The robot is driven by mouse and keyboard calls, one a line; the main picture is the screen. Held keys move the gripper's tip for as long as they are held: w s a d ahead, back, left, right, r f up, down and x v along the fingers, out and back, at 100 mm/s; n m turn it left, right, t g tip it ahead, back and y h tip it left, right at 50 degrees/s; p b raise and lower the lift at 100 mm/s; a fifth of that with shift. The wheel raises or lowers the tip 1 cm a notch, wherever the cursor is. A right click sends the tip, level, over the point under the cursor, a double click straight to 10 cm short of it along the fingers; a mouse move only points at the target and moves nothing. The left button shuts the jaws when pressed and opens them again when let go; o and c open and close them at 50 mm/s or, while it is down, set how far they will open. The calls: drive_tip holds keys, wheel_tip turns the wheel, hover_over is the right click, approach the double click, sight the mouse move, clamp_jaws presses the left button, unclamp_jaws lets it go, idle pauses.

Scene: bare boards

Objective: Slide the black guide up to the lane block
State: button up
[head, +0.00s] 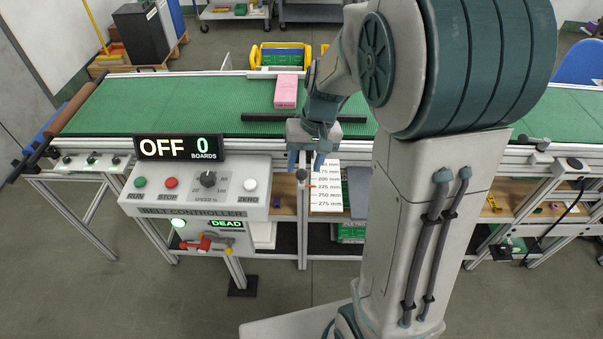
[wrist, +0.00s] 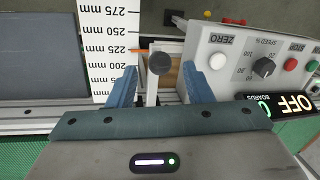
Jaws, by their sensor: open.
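The black guide (head: 264,118) is a dark bar lying crosswise in the picture on the green belt, partly hidden behind my gripper. A pink block (head: 286,90), apparently the lane block, sits on the belt beyond the guide, with a strip of green between them. My gripper (head: 305,163) is open at the belt's near edge, pointing down. In the wrist view, a pale rod with a round black knob (wrist: 160,63) stands between the fingers of my gripper (wrist: 159,74), with gaps on both sides. The knob (head: 301,174) also shows in the head view.
A white millimetre scale (head: 326,187) hangs beside the knob; an orange pointer (wrist: 140,50) reads about 225. The belt controller (head: 200,190) stands left of my gripper, its display reading OFF and 0 boards. Yellow bins (head: 281,55) stand behind the belt.

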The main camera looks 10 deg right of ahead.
sight(303, 171)
drive_tip(key=shift+a+f, duration=0.25)
drive_tip(key=shift+f, duration=0.85)
drive_tip(key=shift+a+f, duration=0.2)
drive_tip(key=shift+f, duration=0.9)
drive_tip(key=shift+c, duration=0.4)
